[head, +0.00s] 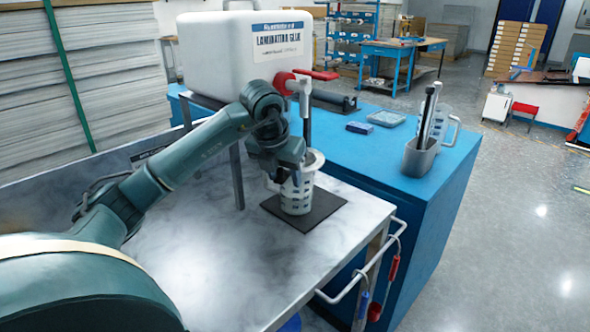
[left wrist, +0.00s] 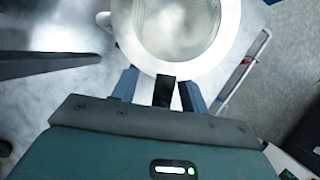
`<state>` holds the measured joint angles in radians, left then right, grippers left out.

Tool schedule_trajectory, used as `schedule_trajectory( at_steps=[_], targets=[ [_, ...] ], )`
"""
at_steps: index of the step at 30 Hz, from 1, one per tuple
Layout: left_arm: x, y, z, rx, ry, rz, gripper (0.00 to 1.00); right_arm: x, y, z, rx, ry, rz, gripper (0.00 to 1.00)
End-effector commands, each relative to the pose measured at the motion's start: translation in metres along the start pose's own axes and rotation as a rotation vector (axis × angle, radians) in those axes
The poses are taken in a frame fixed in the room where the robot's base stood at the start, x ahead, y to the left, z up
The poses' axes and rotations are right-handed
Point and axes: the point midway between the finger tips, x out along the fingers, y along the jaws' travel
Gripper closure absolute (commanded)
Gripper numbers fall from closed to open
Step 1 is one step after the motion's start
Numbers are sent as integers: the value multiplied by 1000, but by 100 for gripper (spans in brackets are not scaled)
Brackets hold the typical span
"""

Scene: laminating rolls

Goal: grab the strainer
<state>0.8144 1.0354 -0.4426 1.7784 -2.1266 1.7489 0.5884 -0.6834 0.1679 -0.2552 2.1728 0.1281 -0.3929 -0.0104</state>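The strainer (left wrist: 182,28) shows in the left wrist view as a round pale rim with a hazy grey inside. A short black strip, seemingly its handle, points from it towards my gripper. In the head view a pale rim (head: 313,161), seemingly the strainer's, sits on top of a white slotted or marked jug (head: 297,197) on a dark mat. My left gripper (head: 274,184) is at the near left side of the rim. Its two fingers (left wrist: 160,88) stand apart on either side of the black strip, with gaps showing. My right gripper is not in view.
The dark square mat (head: 325,207) lies on a grey metal table (head: 200,260). A white glue container (head: 225,60) with a red tap stands behind. A blue cabinet (head: 440,210) carries a grey caddy (head: 418,160) with tools. A white rail (head: 345,292) runs along the table's right edge.

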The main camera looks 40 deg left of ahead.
Motion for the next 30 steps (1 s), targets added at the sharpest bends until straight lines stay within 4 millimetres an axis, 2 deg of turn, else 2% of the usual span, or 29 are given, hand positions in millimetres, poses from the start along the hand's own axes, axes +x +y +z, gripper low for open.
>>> schedule_trajectory(
  at_steps=[2,15,25,30],
  targets=[
    [0,0,0,0,-1,0,63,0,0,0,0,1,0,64],
    [0,0,0,0,-1,0,99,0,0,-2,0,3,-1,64],
    [-1,0,1,0,-2,-1,100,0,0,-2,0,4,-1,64],
    [-11,0,5,-1,-3,-1,100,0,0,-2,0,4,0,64]
  ],
)
